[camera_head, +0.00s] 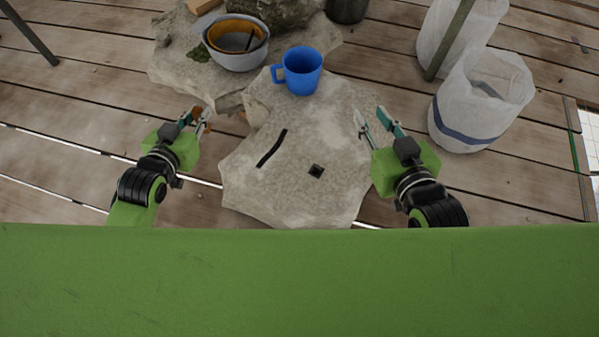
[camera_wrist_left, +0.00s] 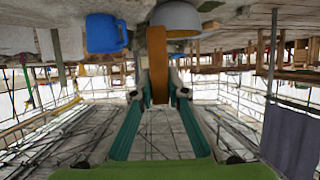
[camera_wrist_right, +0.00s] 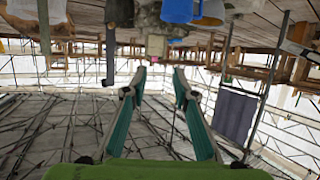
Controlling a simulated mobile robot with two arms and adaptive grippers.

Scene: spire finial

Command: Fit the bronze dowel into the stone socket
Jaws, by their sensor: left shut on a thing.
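The bronze dowel (camera_wrist_left: 158,70) is an orange-brown bar between the fingers of my left gripper (camera_head: 198,116), which is shut on it. In the head view the dowel is small and partly hidden by the fingers. The stone block (camera_head: 270,190) lies in the middle, with a small dark square socket (camera_head: 316,171) in its top. My left gripper is left of the stone block, apart from the socket. My right gripper (camera_head: 369,113) is at the block's right edge, open and empty; its spread fingers also show in the right wrist view (camera_wrist_right: 160,75).
A black bar or groove (camera_head: 271,148) marks the stone's top left of the socket. A blue mug (camera_head: 302,72) stands at its far edge. A grey bowl (camera_head: 237,58) stands on another stone behind. White bags (camera_head: 465,105) stand right. The stone top around the socket is clear.

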